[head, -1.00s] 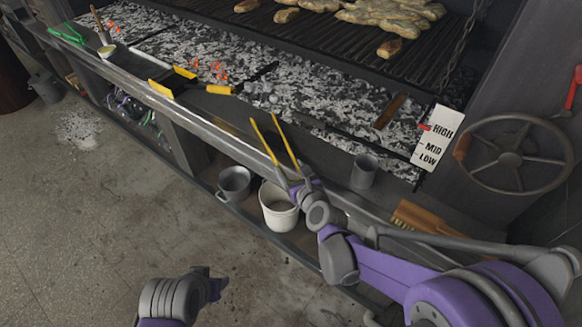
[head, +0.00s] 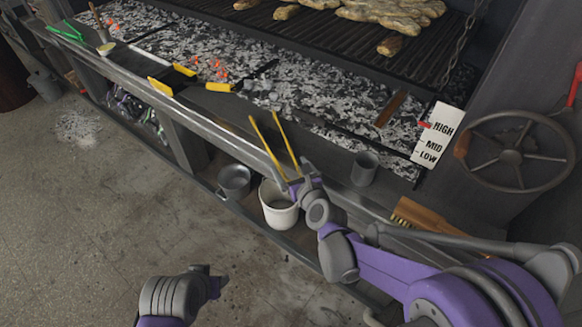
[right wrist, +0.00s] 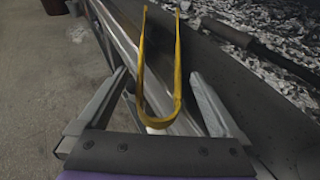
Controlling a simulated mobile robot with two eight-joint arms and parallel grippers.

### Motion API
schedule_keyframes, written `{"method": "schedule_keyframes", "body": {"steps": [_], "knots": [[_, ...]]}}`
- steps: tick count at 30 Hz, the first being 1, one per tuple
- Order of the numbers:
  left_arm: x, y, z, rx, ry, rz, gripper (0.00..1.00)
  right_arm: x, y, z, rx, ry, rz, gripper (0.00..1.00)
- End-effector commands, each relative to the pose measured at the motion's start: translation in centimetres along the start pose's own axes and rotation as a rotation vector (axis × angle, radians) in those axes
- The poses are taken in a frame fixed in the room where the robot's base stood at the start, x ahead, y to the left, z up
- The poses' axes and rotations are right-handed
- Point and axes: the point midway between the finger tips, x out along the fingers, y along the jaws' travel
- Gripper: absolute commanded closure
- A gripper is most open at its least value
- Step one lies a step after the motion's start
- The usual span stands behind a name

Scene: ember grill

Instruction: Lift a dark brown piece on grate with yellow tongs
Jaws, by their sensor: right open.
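The yellow tongs (head: 285,144) stand out past my right gripper (head: 294,178), over the grill's front ledge, legs pointing away. In the right wrist view the tongs' rounded bend (right wrist: 160,118) lies between the two spread fingers of my right gripper (right wrist: 158,100), with a gap on each side. My left gripper (head: 214,282) is low in the head view, away from the grill; its jaw opening cannot be made out. On the grate (head: 330,32) at the top lie several browned pieces, one alone near its front edge (head: 391,45). Which is dark brown is unclear.
Ash and embers (head: 310,90) fill the bed below the grate. Yellow-handled tools (head: 219,87) lie on the ledge to the left. A grey cup (head: 364,168) stands right of the tongs. A white bucket (head: 279,213) sits below. A handwheel (head: 515,150) is at right.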

Motion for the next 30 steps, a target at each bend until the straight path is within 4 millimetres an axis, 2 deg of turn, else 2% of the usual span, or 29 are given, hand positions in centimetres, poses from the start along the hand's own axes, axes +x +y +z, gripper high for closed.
{"method": "schedule_keyframes", "body": {"steps": [5,8,15,21,30], "knots": [[0.0,0.0,0.0,0.000,0.000,0.000,0.50,-0.8,0.0,0.0,0.000,0.000,0.000,0.00],[-0.1,0.0,0.0,0.000,0.000,0.000,0.50,-2.2,0.0,0.0,0.002,0.000,-0.001,0.00],[-0.3,0.0,-0.2,0.000,0.001,0.000,0.50,-7.0,0.0,0.1,0.002,0.000,0.000,0.00],[-0.5,0.0,-0.3,0.000,0.002,0.000,0.50,-9.8,-0.1,0.1,0.000,0.000,-0.001,0.00],[-0.6,0.0,-0.3,0.000,0.002,0.000,0.50,-10.8,0.0,0.0,0.000,0.000,0.000,0.00]]}}
